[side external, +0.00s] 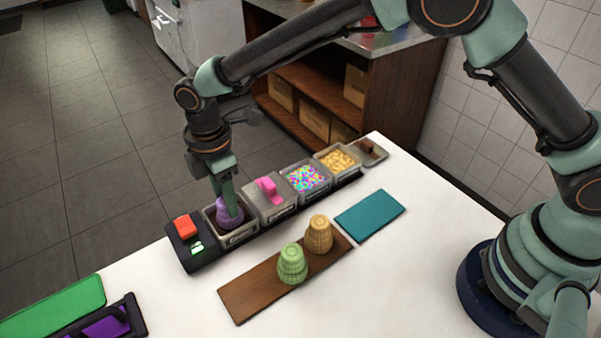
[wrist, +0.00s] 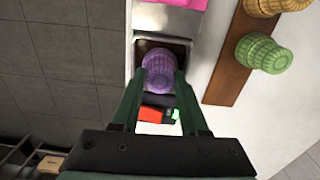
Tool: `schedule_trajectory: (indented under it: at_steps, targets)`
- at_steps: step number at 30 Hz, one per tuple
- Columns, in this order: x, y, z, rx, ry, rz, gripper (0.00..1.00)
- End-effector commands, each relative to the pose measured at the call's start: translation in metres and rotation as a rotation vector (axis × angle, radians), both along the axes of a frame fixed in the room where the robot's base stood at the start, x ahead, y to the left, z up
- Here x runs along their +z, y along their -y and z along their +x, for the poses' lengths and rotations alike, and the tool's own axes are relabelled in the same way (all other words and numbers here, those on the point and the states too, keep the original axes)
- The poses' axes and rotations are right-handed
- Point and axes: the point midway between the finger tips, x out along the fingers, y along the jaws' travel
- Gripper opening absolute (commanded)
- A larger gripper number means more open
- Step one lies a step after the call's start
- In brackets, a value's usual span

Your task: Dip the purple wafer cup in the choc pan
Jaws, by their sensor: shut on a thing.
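The purple wafer cup (side external: 230,208) is in my gripper (side external: 230,206), down inside the choc pan (side external: 241,238), the pan at the near end of the row. In the wrist view the purple cup (wrist: 158,74) sits between the two green fingers of my gripper (wrist: 163,80), with the pan's rim (wrist: 186,48) around it. Dark chocolate shows beside the cup. How deep the cup's lower edge sits in it is hidden.
Green (side external: 291,265) and tan (side external: 319,235) cups stand on a wooden board (side external: 250,294). A teal mat (side external: 370,217) lies clear.

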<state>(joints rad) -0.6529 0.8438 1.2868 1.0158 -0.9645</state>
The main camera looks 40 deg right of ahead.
Motion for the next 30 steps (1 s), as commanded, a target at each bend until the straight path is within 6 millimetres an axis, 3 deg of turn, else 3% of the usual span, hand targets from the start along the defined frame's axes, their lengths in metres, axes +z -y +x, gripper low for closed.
schedule_trajectory:
  at_steps: [14, 30]
  targets:
    - [0.002, 0.000, 0.000, 0.000, 0.001, 0.000, 0.13]
    - [0.021, 0.000, 0.000, 0.000, 0.002, 0.001, 0.13]
